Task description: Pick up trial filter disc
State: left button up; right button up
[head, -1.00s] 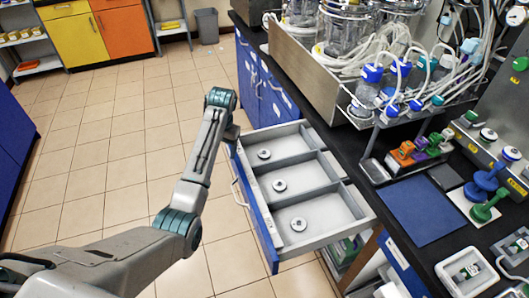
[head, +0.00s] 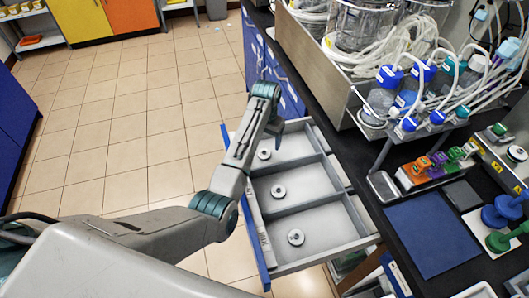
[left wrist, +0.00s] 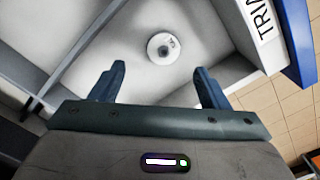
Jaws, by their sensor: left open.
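The trial filter disc (left wrist: 163,46) is a small, pale round disc with a dark centre. It lies flat on the floor of a drawer compartment whose front label begins "TRIA" in the left wrist view. In the head view a disc (head: 264,154) lies in the far compartment, just below my left gripper (head: 278,128). My left gripper is open and empty above the compartment. In the left wrist view its two blue fingers (left wrist: 160,72) are spread, and the disc shows between and beyond their tips, apart from them. My right gripper is not in view.
The open drawer (head: 335,248) has dividers and two more discs, in the middle (head: 278,191) and near (head: 295,237) compartments. The black bench to the right carries a blue mat (head: 433,232), coloured parts and blue-capped bottles (head: 388,78). Tiled floor lies open to the left.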

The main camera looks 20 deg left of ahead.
aim_at(265, 150)
pick_arm(q)
jog(key=shift+w+a+f+p, duration=0.15)
jog(key=shift+f+p, duration=0.15)
jog(key=shift+f, duration=1.25)
jog(key=shift+w+a+f+p, duration=0.1)
jog(key=shift+f+p, duration=0.2)
jog(key=shift+f, duration=1.25)
jog(key=c, duration=1)
